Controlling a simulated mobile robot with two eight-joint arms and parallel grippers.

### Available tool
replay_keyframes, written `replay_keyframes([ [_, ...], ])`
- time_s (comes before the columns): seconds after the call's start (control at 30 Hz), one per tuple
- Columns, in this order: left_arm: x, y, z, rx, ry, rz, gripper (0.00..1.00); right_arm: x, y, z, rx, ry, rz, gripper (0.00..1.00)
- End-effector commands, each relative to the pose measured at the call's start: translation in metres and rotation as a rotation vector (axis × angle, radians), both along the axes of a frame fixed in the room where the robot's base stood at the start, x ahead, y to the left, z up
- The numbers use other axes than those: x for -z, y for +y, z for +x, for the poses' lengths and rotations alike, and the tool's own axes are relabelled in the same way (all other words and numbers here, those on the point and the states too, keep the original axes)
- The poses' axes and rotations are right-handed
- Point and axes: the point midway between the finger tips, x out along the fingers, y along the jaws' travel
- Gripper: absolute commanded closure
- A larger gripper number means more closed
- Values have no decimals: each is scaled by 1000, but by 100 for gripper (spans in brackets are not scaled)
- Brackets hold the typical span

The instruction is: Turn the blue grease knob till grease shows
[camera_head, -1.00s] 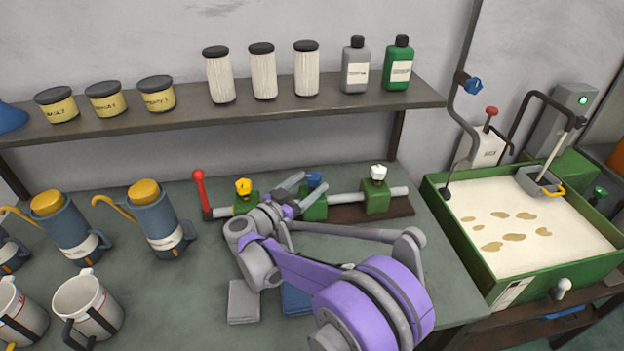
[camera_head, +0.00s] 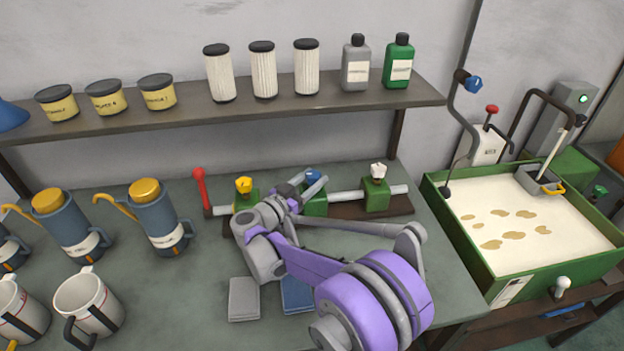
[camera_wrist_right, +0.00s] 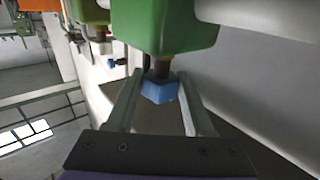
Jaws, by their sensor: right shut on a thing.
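The blue grease knob (camera_head: 313,175) sits on top of the middle green block (camera_head: 314,205) of a grey pipe line on the bench. My right gripper (camera_head: 308,187) reaches it from the front left and partly covers the block. In the right wrist view the blue knob (camera_wrist_right: 160,90) lies between the two fingertips of my right gripper (camera_wrist_right: 160,84), on a dark stem below the green block (camera_wrist_right: 165,25). The gripper is shut on the knob. My left gripper is not in view.
A yellow knob (camera_head: 243,186) and a white knob (camera_head: 378,171) sit on the neighbouring blocks. A red lever (camera_head: 199,186) stands at the left end. Oil cans and mugs stand at left. A green tray (camera_head: 487,268) with pale fluid is at right. Two pads lie beneath my arm.

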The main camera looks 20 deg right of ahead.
Motion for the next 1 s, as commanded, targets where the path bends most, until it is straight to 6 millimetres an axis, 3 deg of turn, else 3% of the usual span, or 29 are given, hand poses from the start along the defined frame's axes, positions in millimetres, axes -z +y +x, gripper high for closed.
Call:
replay_keyframes([
  [0.37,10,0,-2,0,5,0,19,1,-1,-2,-90,1,-2,100],
  [0.7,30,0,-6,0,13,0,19,2,-3,-4,-363,1,-2,100],
  [1.0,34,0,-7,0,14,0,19,0,-4,-4,-624,3,-1,100],
])
